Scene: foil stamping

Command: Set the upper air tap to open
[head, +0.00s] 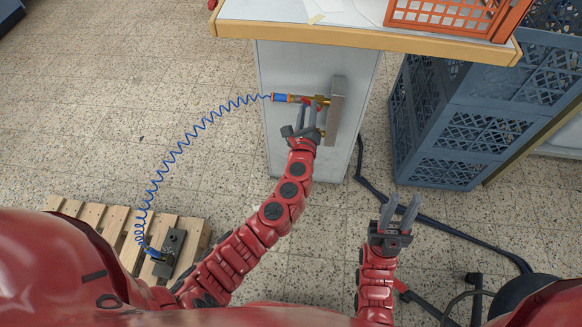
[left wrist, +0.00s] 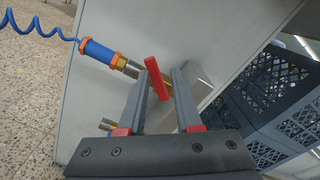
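The upper air tap (head: 321,100) is brass with a red lever (left wrist: 158,80). It sits on a grey block (head: 338,105) on the side panel of the bench. In the left wrist view the lever stands at an angle across the brass body. A blue and orange coupling (left wrist: 100,50) is fitted on the tap's left end. My left gripper (head: 307,112) is at the tap with its fingers apart, one on each side of the lever; contact is unclear. A lower brass fitting (left wrist: 108,127) is partly hidden behind the fingers. My right gripper (head: 400,210) is open and empty, away from the bench.
A coiled blue hose (head: 180,152) runs from the coupling to a dark device (head: 172,252) on a wooden pallet (head: 120,222). Blue crates (head: 450,115) stand right of the bench. A black cable (head: 440,225) lies on the floor. An orange crate (head: 450,14) sits on the bench top.

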